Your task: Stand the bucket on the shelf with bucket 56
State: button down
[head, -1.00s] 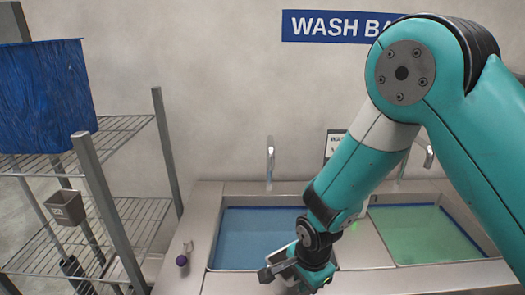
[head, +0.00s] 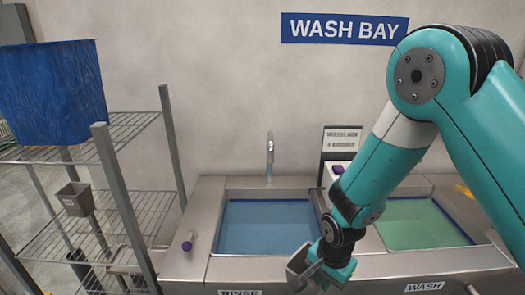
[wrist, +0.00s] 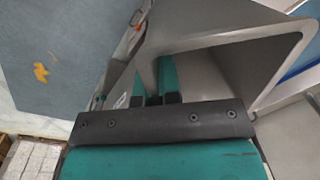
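A grey, square-mouthed bucket (head: 298,268) is at my gripper (head: 318,272), in front of the sinks. In the wrist view the bucket (wrist: 225,55) fills the upper middle, its open mouth facing right. The teal fingers of my gripper (wrist: 160,85) are closed on its wall. A wire shelf rack (head: 118,203) stands at the left. A small grey bucket (head: 75,200) with a pale label sits on its middle shelf; the number is too small to read. A darker container (head: 78,264) is lower down, partly hidden by a post.
A blue sheet (head: 55,95) hangs at the rack's top. A steel counter (head: 190,262) holds a blue-water rinse sink (head: 265,228) and a green wash sink (head: 415,225). Rack posts (head: 125,200) edge the shelves.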

jog(key=d+f+n, duration=0.2)
jog(key=d+n, duration=0.6)
jog(key=d, duration=0.7)
notch_tip(320, 180, down, 9)
jog(key=b, duration=0.8)
jog(key=shift+s+n+g+b, duration=0.15)
jog(key=shift+n+g+b, duration=0.15)
jog(key=shift+b, duration=0.05)
